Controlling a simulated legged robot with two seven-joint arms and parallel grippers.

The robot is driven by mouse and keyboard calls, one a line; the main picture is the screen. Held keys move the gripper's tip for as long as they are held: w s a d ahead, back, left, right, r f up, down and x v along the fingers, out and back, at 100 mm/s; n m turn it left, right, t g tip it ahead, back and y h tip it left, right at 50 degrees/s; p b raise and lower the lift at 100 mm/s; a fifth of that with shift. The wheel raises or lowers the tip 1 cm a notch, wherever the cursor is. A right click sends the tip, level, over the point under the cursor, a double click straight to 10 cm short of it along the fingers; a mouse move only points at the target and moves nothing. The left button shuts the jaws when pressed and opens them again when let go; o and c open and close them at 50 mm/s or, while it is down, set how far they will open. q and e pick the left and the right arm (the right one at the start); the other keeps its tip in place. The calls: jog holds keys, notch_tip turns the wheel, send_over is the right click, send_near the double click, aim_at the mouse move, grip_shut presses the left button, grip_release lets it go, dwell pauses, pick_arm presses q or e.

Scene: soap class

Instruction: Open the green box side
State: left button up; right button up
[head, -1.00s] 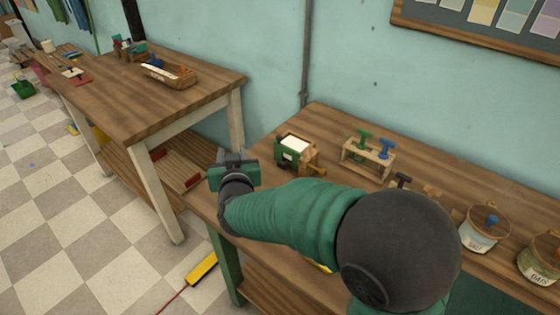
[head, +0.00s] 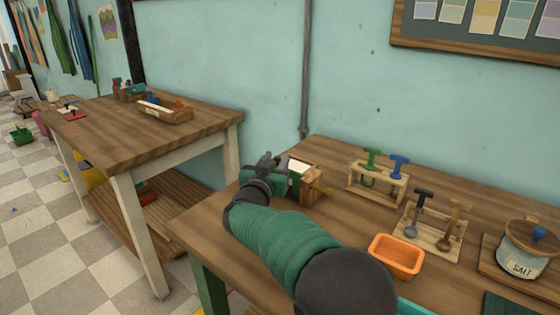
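The box (head: 309,185) stands on the near wooden table, left of the middle, with a white top surface and a wooden right side with a small handle. My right gripper (head: 268,160), dark with a green body, is at the left of the box and covers its green side. I cannot tell whether the fingers touch the box or how far apart they are. My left gripper is not in view.
Right of the box is a rack with green and blue handled tools (head: 377,172). An orange tray (head: 397,257), a wooden tool stand (head: 428,232) and a salt jar (head: 528,250) stand further right. A second table (head: 140,130) is at the left.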

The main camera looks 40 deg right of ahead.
jog(key=x, duration=0.4)
jog(key=shift+w+d+b, duration=0.2)
jog(key=shift+b, duration=0.2)
grip_shut()
dwell(1.0)
